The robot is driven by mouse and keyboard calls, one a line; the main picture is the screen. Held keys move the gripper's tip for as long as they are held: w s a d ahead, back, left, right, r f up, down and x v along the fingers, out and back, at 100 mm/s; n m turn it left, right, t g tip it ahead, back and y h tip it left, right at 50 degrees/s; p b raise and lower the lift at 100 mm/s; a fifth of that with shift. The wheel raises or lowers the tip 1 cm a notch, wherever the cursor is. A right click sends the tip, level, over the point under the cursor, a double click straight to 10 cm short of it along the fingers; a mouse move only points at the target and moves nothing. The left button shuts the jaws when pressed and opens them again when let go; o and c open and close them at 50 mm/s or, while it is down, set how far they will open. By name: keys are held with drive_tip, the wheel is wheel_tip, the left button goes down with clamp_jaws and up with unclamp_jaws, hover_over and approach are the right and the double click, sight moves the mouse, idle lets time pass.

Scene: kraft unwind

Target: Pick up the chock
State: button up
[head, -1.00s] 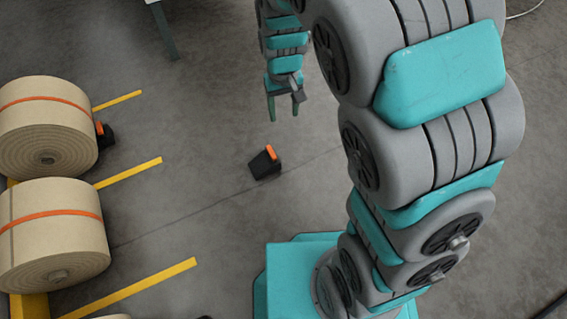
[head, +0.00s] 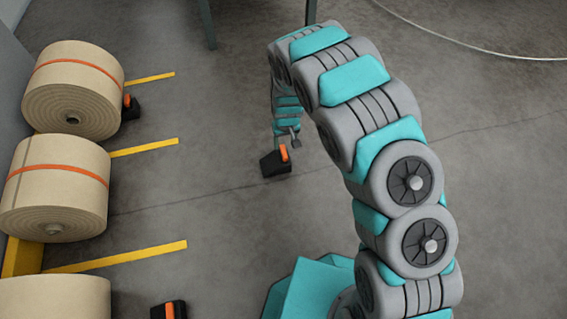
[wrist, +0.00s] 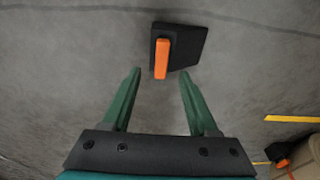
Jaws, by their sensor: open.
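The chock (head: 274,165) is a black wedge with an orange strip, standing alone on the grey floor in the head view. It also shows at the top middle of the wrist view (wrist: 187,46), with the orange strip toward my gripper. My gripper (wrist: 159,73) is open and empty, its green fingers apart. The orange strip lines up with the gap between the fingertips, and most of the chock lies beyond them. In the head view my gripper is close to the chock, but its fingertips are hard to make out. I cannot tell whether they touch.
Large paper rolls (head: 58,187) with orange bands stand along the left, between yellow floor lines (head: 145,147). Another chock (head: 130,109) sits by the far roll, and one (head: 168,311) lies at the bottom edge. The floor around the middle chock is clear.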

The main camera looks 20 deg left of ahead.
sight(284, 152)
drive_tip(key=shift+w+a+f+b, duration=0.15)
drive_tip(key=shift+f+b, duration=0.1)
drive_tip(key=shift+f, duration=1.55)
drive_tip(key=shift+w+a+f+b, duration=0.1)
drive_tip(key=shift+a+f+b, duration=0.1)
drive_tip(key=shift+f, duration=1.55)
drive_tip(key=shift+c, duration=0.3)
clamp_jaws()
